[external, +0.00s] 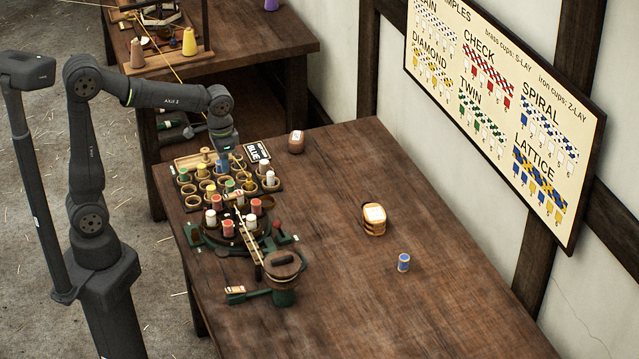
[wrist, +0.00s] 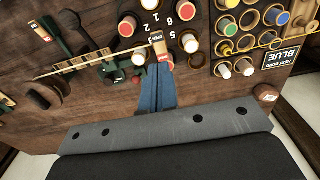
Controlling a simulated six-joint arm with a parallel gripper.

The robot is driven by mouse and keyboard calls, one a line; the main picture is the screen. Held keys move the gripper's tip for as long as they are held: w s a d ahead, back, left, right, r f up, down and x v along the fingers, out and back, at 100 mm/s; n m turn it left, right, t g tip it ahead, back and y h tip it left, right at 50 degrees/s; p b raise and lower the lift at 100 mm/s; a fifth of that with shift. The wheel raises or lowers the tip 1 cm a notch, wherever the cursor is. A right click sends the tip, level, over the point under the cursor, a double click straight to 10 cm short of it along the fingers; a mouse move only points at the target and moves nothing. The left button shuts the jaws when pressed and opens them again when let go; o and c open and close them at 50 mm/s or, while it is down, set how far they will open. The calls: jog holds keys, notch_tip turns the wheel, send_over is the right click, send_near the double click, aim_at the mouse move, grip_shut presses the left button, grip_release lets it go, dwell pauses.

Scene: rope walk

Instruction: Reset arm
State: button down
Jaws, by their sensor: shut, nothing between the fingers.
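My arm reaches over the wooden table (external: 430,300) from the left in the external view. My gripper (external: 226,153) points down above the tray of bobbins (external: 262,188), near its back edge, and is partly hidden against it. In the wrist view the blue fingers of my gripper (wrist: 158,70) are together with nothing between them. Their tips overlap an orange-and-white tag (wrist: 165,61) in the picture; I cannot tell whether they touch it.
A round stand with bobbins (external: 229,229) and a green-based machine (external: 283,277) stand in front of the tray. The table's right part is mostly clear.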

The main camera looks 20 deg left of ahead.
send_over(235, 193)
jog(key=s+a, duration=0.1)
jog(key=s, duration=0.1)
jog(key=f, duration=0.4)
jog(key=shift+w+a+f, duration=0.1)
jog(key=shift+w+f, duration=0.15)
jog(key=shift+f, duration=0.1)
jog(key=shift+w+d+r+g+y, duration=0.4)
jog(key=shift+w+d+g+y, duration=0.25)
jog(key=shift+g+y, duration=0.25)
notch_tip(235, 193, up, 9)
jog(key=w+d, duration=0.2)
jog(key=shift+t+h, duration=0.9)
jog(key=shift+s+a+f, duration=0.75)
jog(key=shift+s+f, duration=0.05)
jog(key=shift+f, duration=0.15)
jog(key=shift+s+a+f, duration=0.7)
jog(key=shift+s+f, duration=0.05)
jog(key=shift+f, duration=0.15)
